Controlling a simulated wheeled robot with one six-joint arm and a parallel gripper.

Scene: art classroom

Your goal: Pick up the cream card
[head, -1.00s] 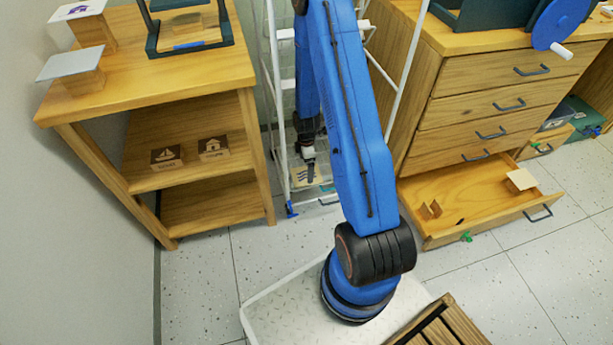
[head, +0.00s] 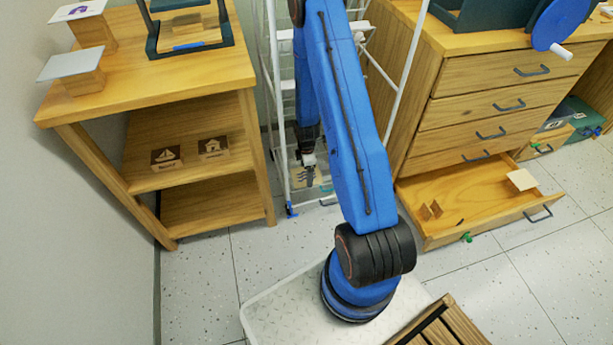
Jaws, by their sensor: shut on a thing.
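My gripper (head: 308,160) is small in the head view, low inside the white rack behind my blue arm. It is shut on the edge of a cream card (head: 298,179) with dark wavy marks. The card hangs just below the jaws, tilted towards the camera. My arm hides part of the area to its right, and the fingertips are too small to see in detail.
A white wire rack (head: 281,130) stands around the gripper, its posts close on both sides. A wooden shelf (head: 190,75) with picture blocks is at left. An open drawer (head: 470,200) at right holds a pale plate (head: 522,180) and small wooden pieces.

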